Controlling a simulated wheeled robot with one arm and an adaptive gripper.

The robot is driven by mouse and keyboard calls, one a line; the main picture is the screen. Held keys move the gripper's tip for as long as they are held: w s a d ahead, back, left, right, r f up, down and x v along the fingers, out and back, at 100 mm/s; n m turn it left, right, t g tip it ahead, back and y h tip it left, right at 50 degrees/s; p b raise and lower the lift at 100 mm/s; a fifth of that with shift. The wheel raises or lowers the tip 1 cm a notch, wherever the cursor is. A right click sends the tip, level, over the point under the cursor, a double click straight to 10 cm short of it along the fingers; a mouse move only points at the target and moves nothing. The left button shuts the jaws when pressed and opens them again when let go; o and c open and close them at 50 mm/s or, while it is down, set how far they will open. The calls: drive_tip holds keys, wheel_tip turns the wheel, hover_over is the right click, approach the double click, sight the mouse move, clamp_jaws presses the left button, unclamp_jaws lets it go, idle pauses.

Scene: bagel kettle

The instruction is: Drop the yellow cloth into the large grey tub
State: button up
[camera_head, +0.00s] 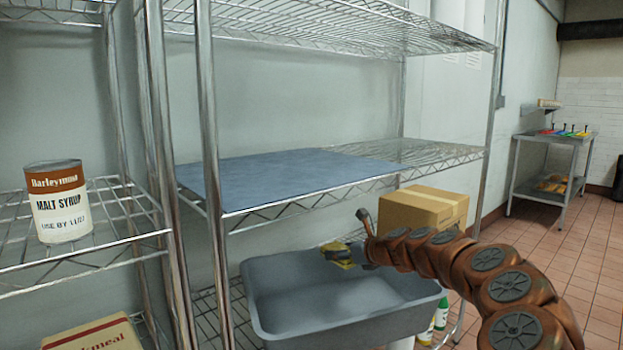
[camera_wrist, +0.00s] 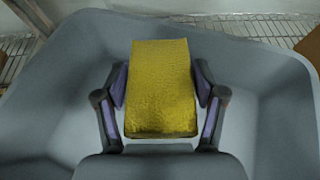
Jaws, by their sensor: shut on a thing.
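The large grey tub (camera_head: 277,329) stands low in front of the wire rack, its open top facing up. It also fills most of the wrist view (camera_wrist: 52,80). The yellow cloth (camera_wrist: 160,88) is a folded, block-like piece between the two fingers of my gripper (camera_wrist: 161,92). In the head view the cloth (camera_head: 343,261) shows small near the tub's back rim, at the end of my arm. My gripper (camera_head: 345,255) is shut on the cloth. In the wrist view the cloth is over the tub's inside; its exact height above the bottom is hard to tell.
A cardboard box (camera_head: 424,207) stands behind the tub. The wire rack shelf with a blue mat (camera_head: 290,172) is above the tub. A malt syrup can (camera_head: 59,203) is on the left rack. Bottles (camera_head: 441,315) stand by the tub's right side.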

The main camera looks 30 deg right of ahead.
drive_tip(key=o, duration=1.3)
drive_tip(key=shift+s, duration=0.15)
drive_tip(key=v, duration=1.2)
